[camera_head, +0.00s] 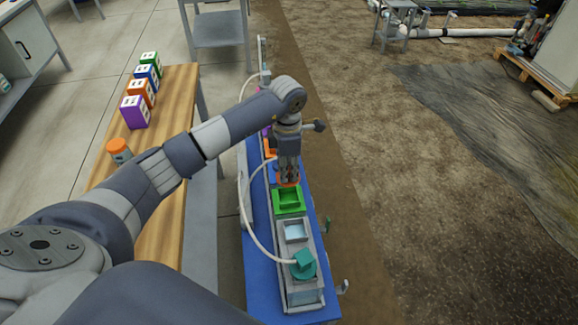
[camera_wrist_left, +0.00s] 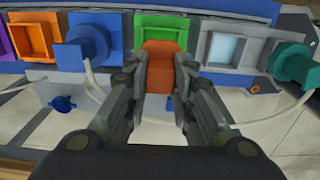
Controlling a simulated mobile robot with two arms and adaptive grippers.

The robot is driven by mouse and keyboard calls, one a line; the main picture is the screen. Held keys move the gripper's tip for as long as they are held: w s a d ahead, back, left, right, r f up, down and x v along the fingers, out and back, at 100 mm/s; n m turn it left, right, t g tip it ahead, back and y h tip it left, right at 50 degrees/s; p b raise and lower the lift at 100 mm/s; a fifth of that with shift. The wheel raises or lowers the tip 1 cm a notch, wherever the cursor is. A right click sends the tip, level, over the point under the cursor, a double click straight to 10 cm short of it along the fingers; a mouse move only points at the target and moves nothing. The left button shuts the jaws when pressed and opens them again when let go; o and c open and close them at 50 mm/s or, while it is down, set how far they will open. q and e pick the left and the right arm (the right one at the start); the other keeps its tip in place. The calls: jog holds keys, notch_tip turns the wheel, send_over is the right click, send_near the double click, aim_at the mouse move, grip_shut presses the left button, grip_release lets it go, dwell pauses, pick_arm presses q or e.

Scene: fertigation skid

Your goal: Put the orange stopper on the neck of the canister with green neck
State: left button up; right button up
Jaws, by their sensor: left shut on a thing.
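My left gripper (camera_head: 288,176) is shut on the orange stopper (camera_wrist_left: 160,68), which sits between its two fingers in the left wrist view. The canister's green square neck (camera_head: 289,199) stands in the row, just in front of the gripper in the head view. In the left wrist view the green neck (camera_wrist_left: 163,22) shows directly beyond the stopper, its near part hidden by it. The stopper appears apart from the neck's opening; its exact height over the neck cannot be told. My right gripper is not in view.
Beside the green neck are a blue plug with a hose (camera_wrist_left: 86,46) and a pale grey neck (camera_wrist_left: 226,48). A teal plug (camera_head: 304,265) with a white hose is nearer. Coloured boxes (camera_head: 135,112) and an orange-capped bottle (camera_head: 119,152) stand on the wooden bench at left.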

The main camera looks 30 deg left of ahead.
pick_arm(q)
notch_tip(320, 180, down, 5)
jog(key=b, duration=0.2)
jog(key=shift+r+b, duration=0.15)
jog(key=shift+b, duration=0.25)
jog(key=shift+f+b, duration=1.1)
jog(key=shift+f, duration=0.35)
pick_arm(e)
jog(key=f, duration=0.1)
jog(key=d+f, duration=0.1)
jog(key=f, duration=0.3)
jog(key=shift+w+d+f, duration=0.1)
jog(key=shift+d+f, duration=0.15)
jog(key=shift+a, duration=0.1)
pick_arm(q)
jog(key=o, duration=1)
jog(key=shift+c, duration=0.2)
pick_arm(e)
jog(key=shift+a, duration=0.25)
pick_arm(q)
jog(key=shift+r, duration=0.1)
jog(key=shift+w+r, duration=0.1)
jog(key=shift+r, duration=0.25)
notch_tip(320, 180, up, 11)
jog(key=shift+r, duration=0.1)
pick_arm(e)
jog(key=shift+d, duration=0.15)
